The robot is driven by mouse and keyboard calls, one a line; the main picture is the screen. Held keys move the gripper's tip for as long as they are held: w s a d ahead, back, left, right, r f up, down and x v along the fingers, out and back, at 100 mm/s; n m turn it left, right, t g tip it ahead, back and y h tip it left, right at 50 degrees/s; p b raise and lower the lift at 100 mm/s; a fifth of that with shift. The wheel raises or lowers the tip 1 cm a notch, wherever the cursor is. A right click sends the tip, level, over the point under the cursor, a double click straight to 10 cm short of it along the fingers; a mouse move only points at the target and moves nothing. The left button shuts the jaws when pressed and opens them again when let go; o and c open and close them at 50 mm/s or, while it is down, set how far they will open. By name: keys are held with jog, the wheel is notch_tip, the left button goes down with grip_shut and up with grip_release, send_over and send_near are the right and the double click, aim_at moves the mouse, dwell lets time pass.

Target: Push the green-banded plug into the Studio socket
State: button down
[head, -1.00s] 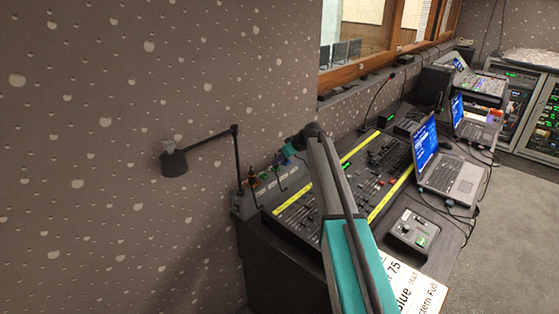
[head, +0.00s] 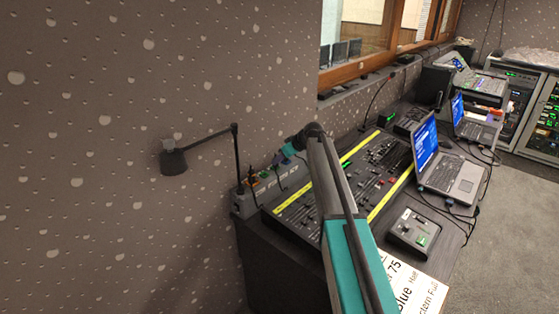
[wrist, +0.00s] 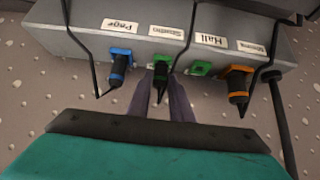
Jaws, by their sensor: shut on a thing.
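The green-banded plug (wrist: 161,82) has a black body and a green collar. In the wrist view it is between the two fingers of my gripper (wrist: 162,92), which is shut on it. The plug is at the front face of the grey socket box (wrist: 75,40), below the Studio label (wrist: 167,32). How deep it sits in the Studio socket cannot be told; its front end and the socket are hidden. In the head view my gripper (head: 279,159) is at the box's right part, too small to show the plug clearly.
A blue-banded plug (wrist: 118,70) is under the Page label, left of my fingers. A green-rimmed socket (wrist: 201,68) is under Hall, close on the right, then an orange-banded plug (wrist: 238,86). Black cables hang close by. The mixing desk (head: 300,210) and lamp (head: 173,161) stand near.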

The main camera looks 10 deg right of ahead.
jog(key=shift+s+f+b, duration=0.15)
jog(key=shift+f+b, duration=0.15)
jog(key=shift+f, duration=0.05)
dwell(0.7)
jog(key=c, duration=1.5)
grip_release()
jog(key=shift+r, duration=0.1)
jog(key=shift+r, duration=0.1)
jog(key=b+v, duration=0.3)
jog(key=v, duration=1)
jog(key=shift+s+d+r, duration=0.1)
jog(key=shift+d+r, duration=0.1)
